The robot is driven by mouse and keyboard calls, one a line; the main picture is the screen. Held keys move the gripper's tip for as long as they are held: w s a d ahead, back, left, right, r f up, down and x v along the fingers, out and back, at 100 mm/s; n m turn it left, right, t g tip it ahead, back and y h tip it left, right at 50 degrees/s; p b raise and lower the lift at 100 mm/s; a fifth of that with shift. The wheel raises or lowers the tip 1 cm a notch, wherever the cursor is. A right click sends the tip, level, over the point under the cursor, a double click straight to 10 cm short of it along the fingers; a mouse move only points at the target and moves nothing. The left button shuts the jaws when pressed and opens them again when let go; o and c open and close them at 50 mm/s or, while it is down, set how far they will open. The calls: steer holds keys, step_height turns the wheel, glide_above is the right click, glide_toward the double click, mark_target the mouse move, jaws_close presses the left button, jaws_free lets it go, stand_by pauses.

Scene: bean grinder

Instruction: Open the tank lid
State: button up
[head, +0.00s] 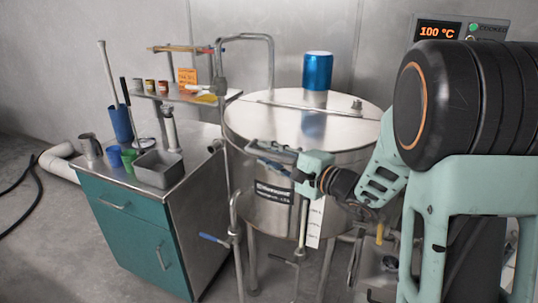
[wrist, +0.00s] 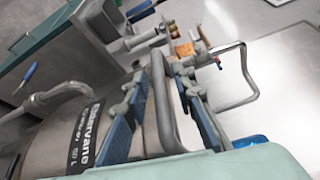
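The tank (head: 262,205) is a round steel vessel on legs with a dark label, and its flat shiny lid (head: 290,122) lies closed on top. My gripper (head: 260,152) is at the lid's front left edge. In the wrist view, a bent metal bar handle (wrist: 162,105) passes between the blue-padded fingers of my gripper (wrist: 167,78). The fingers are apart, with gaps visible beside the bar, so no firm hold shows. The tank's label (wrist: 85,138) shows at the left there. My gripper partly hides the handle in the head view.
A teal cabinet (head: 125,222) with a steel top stands left, carrying cups, a metal tray (head: 158,170) and a small raised shelf (head: 190,95). A bent pipe (head: 272,55) rises behind the lid. A blue cylinder (head: 318,70) stands at the lid's back. Pipes and valves surround the tank's lower front.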

jaws_close()
